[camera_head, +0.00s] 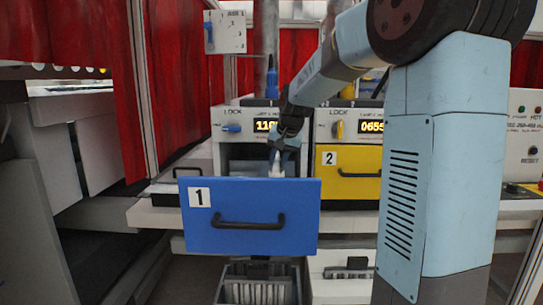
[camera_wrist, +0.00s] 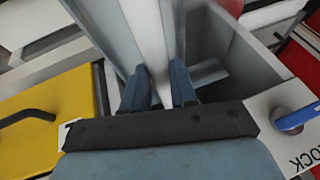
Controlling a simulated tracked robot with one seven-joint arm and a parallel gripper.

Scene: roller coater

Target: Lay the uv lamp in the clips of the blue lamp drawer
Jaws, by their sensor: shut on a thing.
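The blue lamp drawer (camera_head: 290,200), marked 1, is pulled out, with a black handle on its front. My gripper (camera_head: 282,150) is above and behind the drawer front, pointing down. In the wrist view my gripper (camera_wrist: 158,92) is shut on the white uv lamp (camera_wrist: 150,35), a pale tube running away between the fingers. A short white part of the lamp (camera_head: 276,168) shows over the drawer front in the head view. Grey drawer walls (camera_wrist: 222,40) show around and below the lamp. The clips cannot be made out, and I cannot tell whether the lamp touches them.
The yellow drawer (camera_head: 345,185), marked 2, is shut to the right. Lock panels (camera_head: 232,125) with displays sit above both drawers. A rack of pale tubes (camera_head: 258,288) stands below the blue drawer. Red curtains (camera_head: 180,60) hang at the left and back.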

